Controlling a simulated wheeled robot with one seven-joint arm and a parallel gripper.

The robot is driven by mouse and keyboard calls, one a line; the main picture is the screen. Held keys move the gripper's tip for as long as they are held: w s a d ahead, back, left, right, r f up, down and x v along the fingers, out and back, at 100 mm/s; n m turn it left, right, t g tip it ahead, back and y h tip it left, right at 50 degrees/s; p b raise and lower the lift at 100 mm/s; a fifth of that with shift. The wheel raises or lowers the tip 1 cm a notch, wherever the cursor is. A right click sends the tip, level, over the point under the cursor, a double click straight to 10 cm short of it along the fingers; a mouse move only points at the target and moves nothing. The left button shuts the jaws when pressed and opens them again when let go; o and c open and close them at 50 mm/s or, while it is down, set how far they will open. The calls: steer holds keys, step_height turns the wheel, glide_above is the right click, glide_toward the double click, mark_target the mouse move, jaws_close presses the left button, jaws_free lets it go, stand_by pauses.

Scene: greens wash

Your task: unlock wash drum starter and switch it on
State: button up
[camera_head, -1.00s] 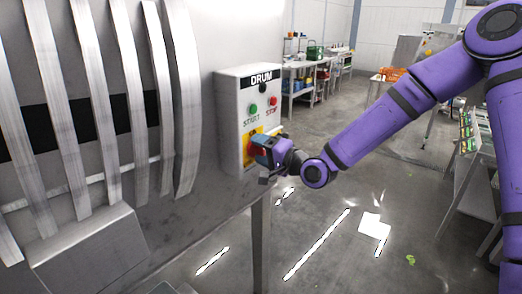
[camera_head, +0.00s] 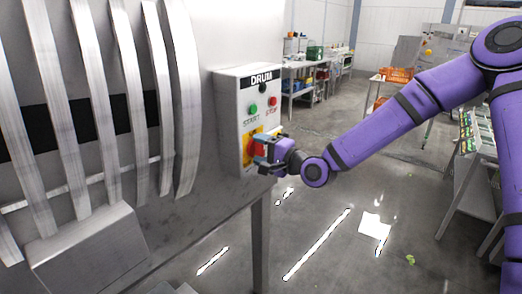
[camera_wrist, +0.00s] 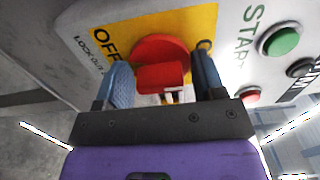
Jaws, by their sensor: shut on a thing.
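The starter box (camera_head: 230,105), labelled DRUM, stands at the edge of the steel drum housing. Low on its front is a yellow plate (camera_wrist: 200,20) marked OFF at left in the wrist view. On the plate sits a round red rotary switch (camera_wrist: 160,48) with a blocky red handle (camera_wrist: 160,77). My gripper (camera_wrist: 163,84) has one blue finger on each side of this handle and is shut on it; it also shows in the head view (camera_head: 262,152). A small pale and brassy piece (camera_wrist: 170,96) shows below the handle; I cannot tell what it is.
Above the switch are a green START button (camera_head: 253,108), a red STOP button (camera_head: 273,101) and a black knob (camera_head: 263,87). Slatted metal drum bars (camera_head: 120,120) stand left. A steel leg (camera_head: 260,240) stands below the box. Open floor (camera_head: 330,225) lies to the right.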

steer(key=o, duration=0.6)
steer(key=shift+c, duration=0.2)
steer(key=shift+d, duration=0.15)
steer(key=v, duration=1)
steer(key=shift+s+d, duration=0.2)
steer(key=shift+s, duration=0.1)
